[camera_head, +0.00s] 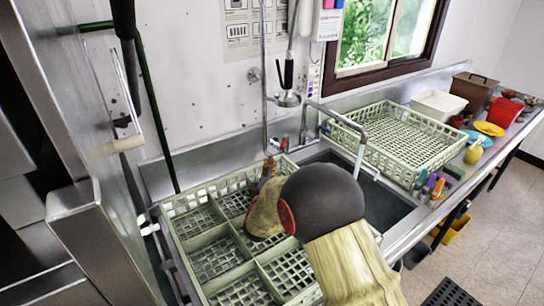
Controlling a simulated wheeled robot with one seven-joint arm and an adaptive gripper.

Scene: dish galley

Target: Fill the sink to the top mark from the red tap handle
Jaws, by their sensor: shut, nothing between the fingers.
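The sink (388,208) is a dark grey basin at the centre right, partly hidden behind my arm. Its water level and top mark cannot be made out. A curved metal spout (359,152) hangs over it. The red tap handle (277,144) is small, by the wall at the back left of the sink. A blue handle (325,129) sits to its right. My gripper (269,166) is small and partly hidden behind my arm; it is shut and empty, just below the red handle in the picture. I cannot tell whether they touch.
A pale green dish rack (178,205) fills the left counter under my arm. Another rack (395,147) stands right of the sink. Beyond are a white tub (438,104), a red bucket (502,112) and a yellow plate (489,129). A spray hose hangs at the wall.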

